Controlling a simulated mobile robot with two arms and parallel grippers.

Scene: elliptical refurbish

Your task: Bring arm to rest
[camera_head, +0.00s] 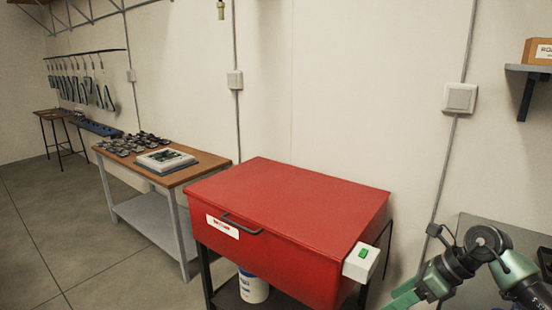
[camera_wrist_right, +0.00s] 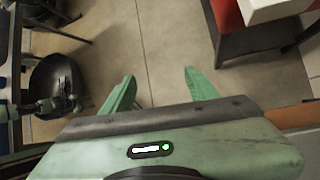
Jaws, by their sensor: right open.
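My right arm (camera_head: 475,258) shows at the lower right of the head view, bent, with green and dark grey links. Its lower end runs out of the bottom of the picture. In the right wrist view my right gripper (camera_wrist_right: 159,80) is open. Its two green fingers are wide apart with only tiled floor behind them, and it holds nothing.
A red lidded box (camera_head: 290,205) on a dark stand is in front, with a switch box (camera_head: 361,262) on its right corner. A white bucket (camera_head: 253,287) stands below. A wooden-topped table (camera_head: 205,172) is to the left. A grey surface (camera_head: 490,232) lies behind my right arm.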

